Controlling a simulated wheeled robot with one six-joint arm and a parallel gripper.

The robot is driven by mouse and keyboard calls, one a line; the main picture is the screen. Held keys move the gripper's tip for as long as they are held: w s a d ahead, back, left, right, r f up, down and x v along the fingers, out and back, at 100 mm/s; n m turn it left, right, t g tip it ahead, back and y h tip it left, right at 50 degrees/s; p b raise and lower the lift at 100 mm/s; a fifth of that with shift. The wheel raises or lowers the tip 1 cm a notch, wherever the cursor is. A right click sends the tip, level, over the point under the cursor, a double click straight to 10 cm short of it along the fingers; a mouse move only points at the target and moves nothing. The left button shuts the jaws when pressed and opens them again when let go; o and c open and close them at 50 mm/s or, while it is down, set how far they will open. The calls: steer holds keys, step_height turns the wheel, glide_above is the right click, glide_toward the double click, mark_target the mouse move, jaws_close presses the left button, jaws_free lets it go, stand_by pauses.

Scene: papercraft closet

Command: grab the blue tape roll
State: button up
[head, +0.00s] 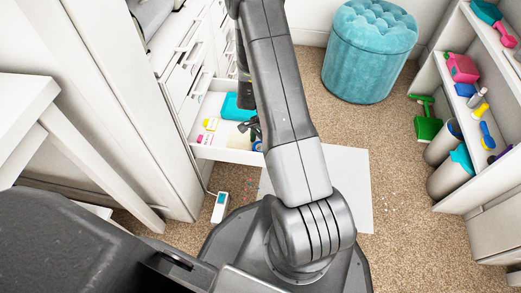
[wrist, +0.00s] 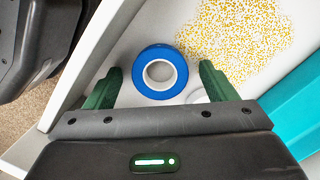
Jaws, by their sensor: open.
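The blue tape roll (wrist: 139,72) lies flat on the white drawer floor, with its pale core facing up. In the wrist view, my gripper (wrist: 160,78) is open, with one green finger to the left of the roll and the other to its right. There are gaps between both fingers and the roll, and nothing is held. How high the fingertips are above the floor is hard to tell. In the head view, my gripper (head: 252,130) is over the open drawer (head: 222,155), partly hidden by my arm. A bit of blue shows below it there.
A teal item (head: 236,108) lies in the drawer and also shows at the right of the wrist view (wrist: 300,98). A gold-speckled patch (wrist: 235,38) is beyond the roll. A drawer wall (wrist: 85,65) runs close to the left finger. A teal pouf (head: 368,60) stands on the carpet.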

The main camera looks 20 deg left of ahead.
steer(key=c, duration=1.1)
